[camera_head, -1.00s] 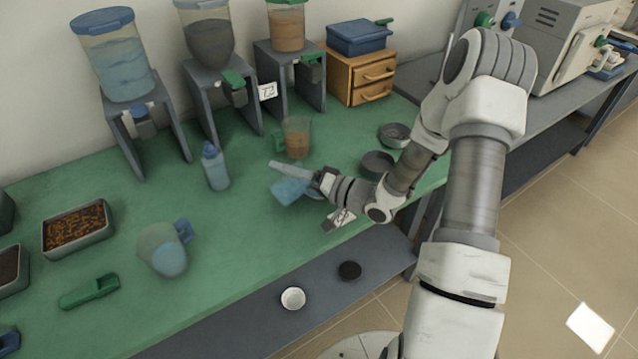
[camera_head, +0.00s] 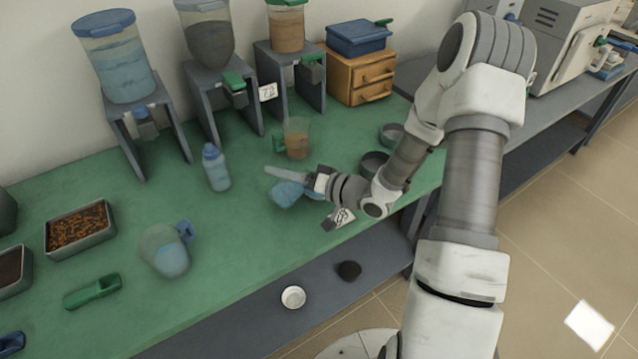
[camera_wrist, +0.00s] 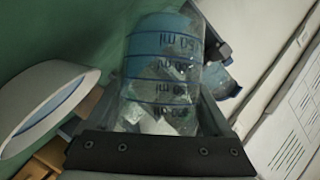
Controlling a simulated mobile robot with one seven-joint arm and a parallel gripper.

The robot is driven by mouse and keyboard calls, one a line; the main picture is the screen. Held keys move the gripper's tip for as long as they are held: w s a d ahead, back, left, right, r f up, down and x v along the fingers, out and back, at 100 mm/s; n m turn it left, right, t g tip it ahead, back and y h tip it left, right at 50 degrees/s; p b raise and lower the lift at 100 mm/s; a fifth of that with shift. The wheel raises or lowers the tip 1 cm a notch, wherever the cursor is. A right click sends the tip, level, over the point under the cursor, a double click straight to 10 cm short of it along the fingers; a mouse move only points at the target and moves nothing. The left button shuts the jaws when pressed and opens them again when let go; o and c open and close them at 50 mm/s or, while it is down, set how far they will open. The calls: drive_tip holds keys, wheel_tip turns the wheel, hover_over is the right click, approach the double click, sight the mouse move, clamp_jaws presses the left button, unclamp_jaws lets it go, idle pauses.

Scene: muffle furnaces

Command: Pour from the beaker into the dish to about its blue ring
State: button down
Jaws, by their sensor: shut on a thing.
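My gripper (camera_head: 285,181) is over the front part of the green bench, shut on the clear beaker (camera_wrist: 165,72). In the wrist view the beaker has blue measuring lines and lies between the two dark fingers, with blue at its far end. In the head view it is a small blue shape (camera_head: 287,195) at the gripper, partly hidden. A pale round dish (camera_wrist: 88,77) with a blue ring inside is left of the beaker in the wrist view, apart from it. I cannot make out the dish surely in the head view, nor any stream of liquid.
Dark bowls (camera_head: 374,163) are near my arm. Dispensers line the back.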

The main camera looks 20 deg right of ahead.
drive_tip(key=shift+s+a+r+n+h, duration=0.1)
drive_tip(key=shift+a+n+h, duration=0.05)
drive_tip(key=shift+n+h, duration=0.3)
drive_tip(key=shift+a+r+n+h, duration=0.15)
drive_tip(key=shift+n+h, duration=0.2)
drive_tip(key=shift+n, duration=0.2)
drive_tip(key=shift+f, duration=0.1)
drive_tip(key=shift+a+f+n+h+b, duration=0.1)
drive_tip(key=shift+f+n+h+b, duration=0.15)
drive_tip(key=shift+n+h+b, duration=0.8)
drive_tip(key=shift+r+n, duration=0.1)
drive_tip(key=shift+n, duration=0.15)
drive_tip(key=shift+g, duration=0.3)
